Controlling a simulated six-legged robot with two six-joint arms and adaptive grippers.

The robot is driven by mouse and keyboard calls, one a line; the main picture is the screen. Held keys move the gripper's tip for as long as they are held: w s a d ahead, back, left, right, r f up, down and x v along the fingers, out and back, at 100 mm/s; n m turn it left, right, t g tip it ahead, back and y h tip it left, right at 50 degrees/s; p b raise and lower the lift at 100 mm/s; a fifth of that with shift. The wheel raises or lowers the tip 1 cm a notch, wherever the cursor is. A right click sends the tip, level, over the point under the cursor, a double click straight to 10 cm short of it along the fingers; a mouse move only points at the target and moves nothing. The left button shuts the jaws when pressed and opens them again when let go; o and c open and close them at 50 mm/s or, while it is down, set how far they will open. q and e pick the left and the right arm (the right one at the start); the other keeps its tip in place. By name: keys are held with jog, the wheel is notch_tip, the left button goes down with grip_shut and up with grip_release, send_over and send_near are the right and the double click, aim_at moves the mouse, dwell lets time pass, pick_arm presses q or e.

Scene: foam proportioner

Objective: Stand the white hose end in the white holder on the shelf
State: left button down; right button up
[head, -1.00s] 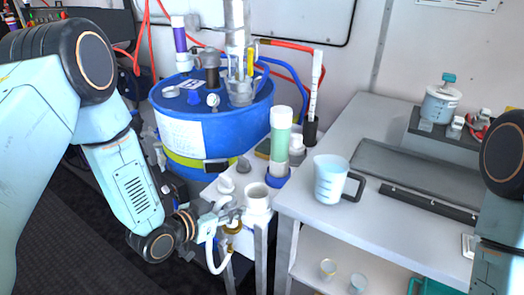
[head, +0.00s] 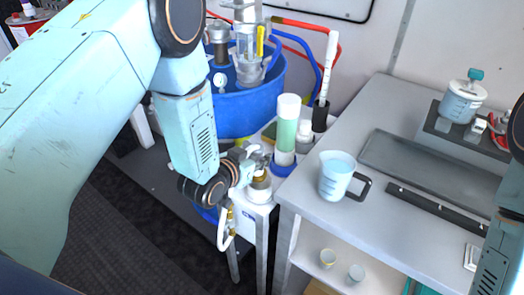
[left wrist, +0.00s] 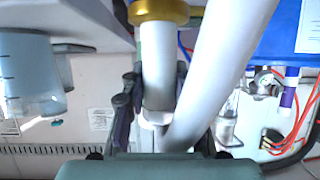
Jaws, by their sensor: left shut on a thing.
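The white hose end (left wrist: 157,65) with its brass collar (left wrist: 158,11) is between the dark fingers of my left gripper (left wrist: 150,95) in the left wrist view. A white tube runs diagonally beside it. In the head view my left gripper (head: 246,167) is at the shelf, just above the white holder (head: 259,194). A brass collar (head: 260,180) shows at the holder's mouth, below the gripper. The hose end looks roughly upright there; how deep it sits is hidden. My right gripper is out of view; only part of that arm shows at the right edge.
A green-and-white cylinder (head: 287,130) stands close behind the holder, with a blue drum (head: 235,105) beyond. A measuring jug (head: 337,176) stands on the grey table (head: 350,240) to the right. A white hose loop (head: 224,240) hangs in front of the shelf.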

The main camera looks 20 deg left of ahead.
aim_at(255, 174)
pick_arm(q)
jog(key=shift+w+a+f, duration=0.25)
jog(key=shift+w+a, duration=0.05)
jog(key=shift+w, duration=0.2)
jog(key=shift+w+d+f, duration=0.1)
jog(key=shift+w+f, duration=0.1)
jog(key=shift+w, duration=0.05)
jog(key=shift+s+d+b, duration=0.7)
jog(key=shift+s+d, duration=0.2)
jog(key=shift+d, duration=0.25)
jog(key=f+b, duration=0.1)
jog(key=a+f+b, duration=0.1)
jog(key=f, duration=0.1)
jog(key=w+a+f+b, duration=0.1)
jog(key=shift+f, duration=0.3)
jog(key=shift+d+f, duration=0.2)
jog(key=shift+d, duration=0.05)
jog(key=shift+s+d, duration=0.1)
jog(key=shift+d, duration=0.2)
jog(key=shift+s+d+r, duration=0.1)
jog(key=shift+s+d, duration=0.05)
jog(key=shift+a, duration=0.55)
jog(key=shift+d, duration=0.4)
jog(key=shift+a, duration=0.4)
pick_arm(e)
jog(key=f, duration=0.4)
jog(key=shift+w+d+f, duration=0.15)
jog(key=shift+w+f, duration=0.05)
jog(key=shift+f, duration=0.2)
